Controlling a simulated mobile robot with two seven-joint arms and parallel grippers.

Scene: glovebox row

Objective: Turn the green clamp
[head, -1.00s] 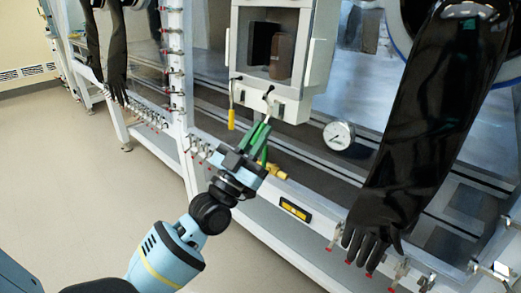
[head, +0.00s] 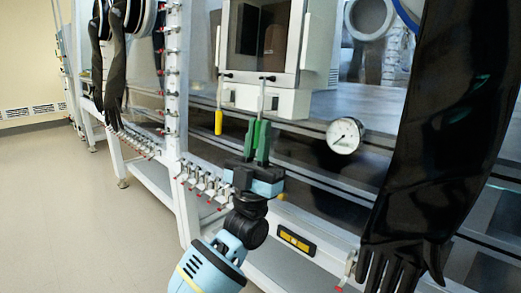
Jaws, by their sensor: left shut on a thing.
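The green clamp (head: 262,101) is at the front of the white box-shaped port. Green shows at the fingers, and I cannot clearly tell the clamp's grip from the fingers there. A similar clamp with a yellow grip (head: 218,122) hangs straight down to the left, apart from my gripper. My right gripper is not in view.
The port (head: 312,60) stands above my gripper. A round gauge (head: 345,135) is to the right. A long black glove (head: 440,130) hangs at far right. A white post (head: 172,95) with small valves stands left. The floor at left is clear.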

